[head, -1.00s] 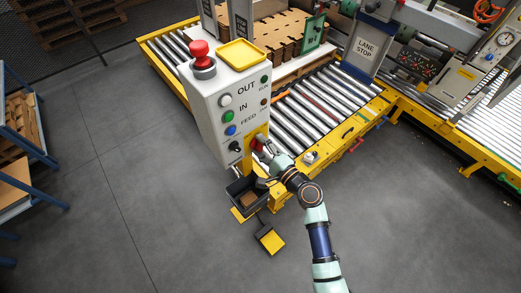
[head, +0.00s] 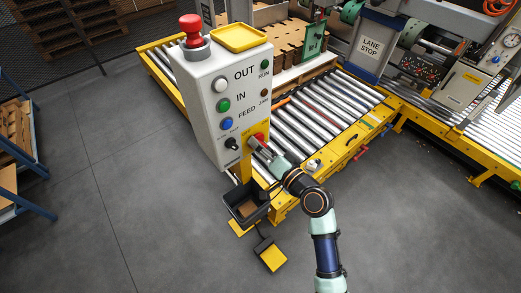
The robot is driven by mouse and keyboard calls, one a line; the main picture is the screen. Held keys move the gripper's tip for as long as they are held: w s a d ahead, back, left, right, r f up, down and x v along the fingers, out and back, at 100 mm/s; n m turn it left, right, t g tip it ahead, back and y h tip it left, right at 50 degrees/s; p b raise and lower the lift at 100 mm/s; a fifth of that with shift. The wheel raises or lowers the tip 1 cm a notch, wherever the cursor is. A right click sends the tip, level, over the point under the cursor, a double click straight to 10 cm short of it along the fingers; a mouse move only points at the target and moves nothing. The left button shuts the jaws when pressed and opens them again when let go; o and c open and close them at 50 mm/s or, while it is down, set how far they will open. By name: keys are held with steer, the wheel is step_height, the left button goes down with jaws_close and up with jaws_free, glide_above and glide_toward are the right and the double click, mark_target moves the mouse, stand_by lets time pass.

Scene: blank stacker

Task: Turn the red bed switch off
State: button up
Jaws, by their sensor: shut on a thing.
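The red bed switch (head: 261,137) sits on a yellow plate at the lower right of the white control box's front. Only part of its red handle shows above my gripper (head: 255,143). My gripper reaches up from the lower right and is shut on the switch. The fingertips cover much of the switch, so its exact angle is hard to tell.
The white control box (head: 199,110) carries a red mushroom button (head: 191,28), a yellow tray (head: 241,38), and several buttons. A black selector (head: 232,144) is left of my gripper. Below are a dark bin (head: 263,207) and yellow foot pedal (head: 270,256). Rollers (head: 310,125) lie behind.

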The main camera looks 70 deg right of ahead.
steer(key=shift+n+b, duration=0.45)
steer(key=shift+n, duration=0.15)
steer(key=o, duration=1.2)
steer(key=shift+c, duration=0.2)
steer(key=v, duration=1.2)
